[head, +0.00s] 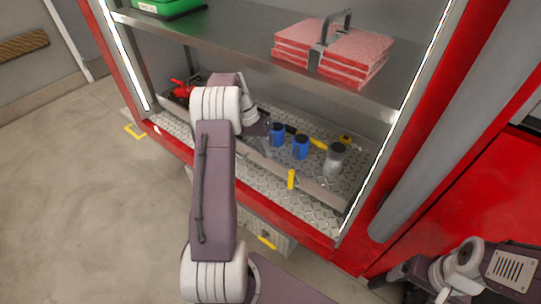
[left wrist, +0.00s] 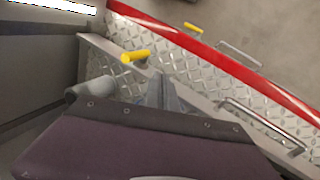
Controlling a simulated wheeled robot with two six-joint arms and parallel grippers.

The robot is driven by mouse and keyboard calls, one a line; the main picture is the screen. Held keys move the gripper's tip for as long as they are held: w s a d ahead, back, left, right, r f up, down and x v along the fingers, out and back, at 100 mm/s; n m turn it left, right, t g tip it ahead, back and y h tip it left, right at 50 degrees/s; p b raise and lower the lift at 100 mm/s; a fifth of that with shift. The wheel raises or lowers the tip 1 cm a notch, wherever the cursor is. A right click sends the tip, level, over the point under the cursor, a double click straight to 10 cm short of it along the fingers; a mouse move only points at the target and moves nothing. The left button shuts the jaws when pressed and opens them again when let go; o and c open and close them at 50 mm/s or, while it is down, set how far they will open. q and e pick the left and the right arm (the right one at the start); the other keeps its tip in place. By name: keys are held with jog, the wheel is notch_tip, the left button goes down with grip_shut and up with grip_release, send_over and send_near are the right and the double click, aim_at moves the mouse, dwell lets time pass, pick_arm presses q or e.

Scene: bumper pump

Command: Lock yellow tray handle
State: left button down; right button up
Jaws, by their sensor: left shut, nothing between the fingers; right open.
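A yellow handle (head: 291,179) stands up at the front edge of the metal tray (head: 310,192) in the red truck's compartment. It also shows in the left wrist view (left wrist: 136,56), beyond my fingers and to their left. My left gripper (head: 262,130) is shut and empty over the tray, apart from the handle; its fingers (left wrist: 164,88) show in the left wrist view. My right gripper (head: 385,280) is open at the lower right of the head view, away from the tray, and only partly visible.
Two blue cylinders (head: 277,133) (head: 300,147) and a grey canister (head: 335,158) stand on the tray. A shelf with pink-red stacked packs (head: 335,50) is above. Other yellow handles (head: 267,242) (head: 134,131) sit lower down. The floor at left is clear.

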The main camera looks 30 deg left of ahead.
aim_at(291, 180)
pick_arm(q)
jog(key=d+f+b, duration=0.1)
jog(key=d+f, duration=0.5)
jog(key=shift+w+d+f, duration=0.35)
jog(key=shift+w+f, duration=0.05)
jog(key=shift+r, duration=0.1)
